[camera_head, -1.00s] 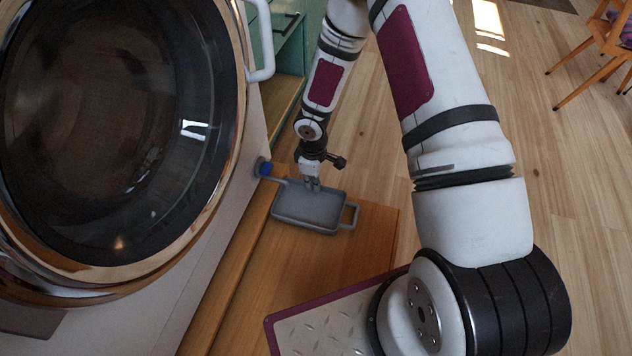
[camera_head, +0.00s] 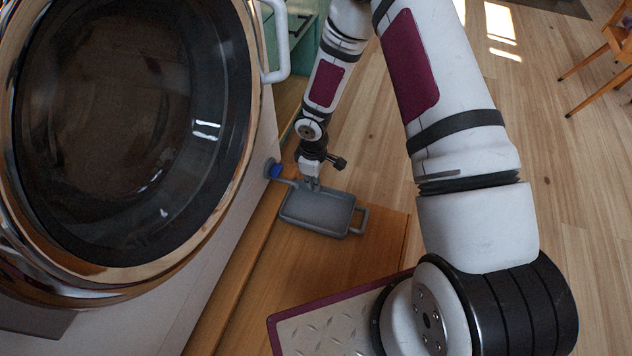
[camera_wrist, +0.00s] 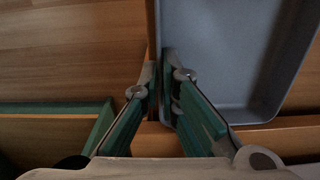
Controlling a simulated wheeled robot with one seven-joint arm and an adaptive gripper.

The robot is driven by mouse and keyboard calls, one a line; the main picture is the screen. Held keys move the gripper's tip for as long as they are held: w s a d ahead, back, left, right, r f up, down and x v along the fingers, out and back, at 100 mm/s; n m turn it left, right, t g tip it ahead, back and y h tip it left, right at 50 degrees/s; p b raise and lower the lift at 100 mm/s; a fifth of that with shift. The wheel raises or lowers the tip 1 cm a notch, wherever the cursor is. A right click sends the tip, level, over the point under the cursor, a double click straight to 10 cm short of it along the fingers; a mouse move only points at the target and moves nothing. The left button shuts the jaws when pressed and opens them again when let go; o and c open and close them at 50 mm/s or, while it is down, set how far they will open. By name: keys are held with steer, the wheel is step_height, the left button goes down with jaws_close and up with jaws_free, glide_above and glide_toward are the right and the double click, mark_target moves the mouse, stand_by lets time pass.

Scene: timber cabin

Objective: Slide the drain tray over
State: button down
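The drain tray (camera_head: 318,211) is a shallow grey pan with a loop handle at its right end. It lies on the wooden ledge below the round glass door. In the wrist view the tray (camera_wrist: 225,60) fills the upper right. My gripper (camera_head: 312,186) reaches down to the tray's far edge, near its left corner. In the wrist view my gripper's fingers (camera_wrist: 163,68) stand close together on either side of the tray's wall, one outside and one inside. They appear closed on that wall.
A blue-ended drain fitting (camera_head: 275,170) sticks out of the machine (camera_head: 232,215) beside the tray's left corner. The wooden ledge (camera_head: 300,262) is bare in front of the tray. A green cabinet (camera_head: 300,45) stands behind, and a chair (camera_head: 605,60) is far right.

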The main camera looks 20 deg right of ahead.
steer(key=shift+w+a+r, duration=0.1)
steer(key=shift+w+a, duration=0.15)
steer(key=shift+a, duration=0.1)
steer(key=c, duration=1.7)
jaws_free()
steer(key=shift+s+d, duration=0.1)
steer(key=shift+d, duration=0.1)
step_height(320, 180, up, 12)
steer(key=shift+c, duration=0.3)
